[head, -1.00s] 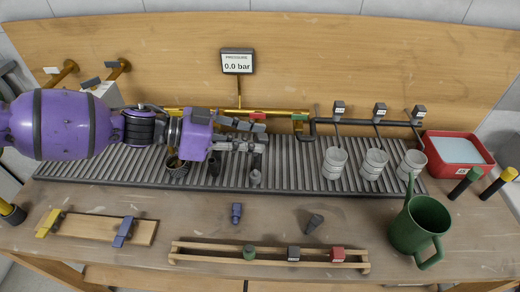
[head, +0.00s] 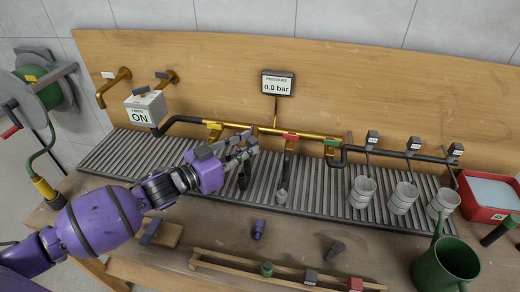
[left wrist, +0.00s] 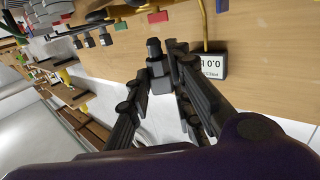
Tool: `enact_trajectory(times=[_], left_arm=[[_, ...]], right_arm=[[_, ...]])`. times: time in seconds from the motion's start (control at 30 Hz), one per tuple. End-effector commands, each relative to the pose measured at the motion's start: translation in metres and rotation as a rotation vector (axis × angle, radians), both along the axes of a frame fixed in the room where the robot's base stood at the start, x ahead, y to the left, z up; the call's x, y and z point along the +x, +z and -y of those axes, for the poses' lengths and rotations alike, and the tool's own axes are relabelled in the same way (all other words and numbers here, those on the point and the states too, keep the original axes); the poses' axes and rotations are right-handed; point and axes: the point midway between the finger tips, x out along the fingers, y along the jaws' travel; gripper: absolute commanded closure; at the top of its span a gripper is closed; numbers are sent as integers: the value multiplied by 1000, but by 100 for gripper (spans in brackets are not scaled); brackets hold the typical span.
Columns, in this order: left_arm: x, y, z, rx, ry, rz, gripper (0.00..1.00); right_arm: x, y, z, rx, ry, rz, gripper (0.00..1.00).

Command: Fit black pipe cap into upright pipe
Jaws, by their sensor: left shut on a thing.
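My left gripper (head: 247,148) is over the grille near the brass pipe. In the left wrist view the gripper (left wrist: 161,62) is shut on a small dark stepped piece, which looks like the black pipe cap (left wrist: 157,68). The fingers partly hide the cap in the head view. A dark upright pipe (head: 244,180) shows just below the fingers. Another dark upright pipe (head: 287,165) comes down below the red valve, with a grey piece (head: 282,196) at its lower end. I cannot tell which is the task's pipe. My right gripper is not in view.
The pressure sign (head: 277,84) reads 0.0 bar behind the brass pipe (head: 260,130). A white ON box (head: 146,107) stands left. Grey cups (head: 362,192), a red tray (head: 490,211) and a green watering can (head: 440,265) are right.

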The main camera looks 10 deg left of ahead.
Motion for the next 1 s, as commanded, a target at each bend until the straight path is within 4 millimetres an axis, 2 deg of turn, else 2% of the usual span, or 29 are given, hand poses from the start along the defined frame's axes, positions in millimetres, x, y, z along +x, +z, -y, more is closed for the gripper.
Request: enact_trajectory(times=[0.1, 0.3, 0.87, 1.0], left_arm=[[2, -8, -18, -24, 64, 26, 100], [3, -17, -33, -37, 112, 52, 100], [1, -20, -37, -37, 118, 56, 100], [-1, -29, -37, -38, 117, 52, 100]], right_arm=[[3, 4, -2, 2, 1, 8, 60], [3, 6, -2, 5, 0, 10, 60], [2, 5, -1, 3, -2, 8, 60], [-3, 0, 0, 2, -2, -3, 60]])
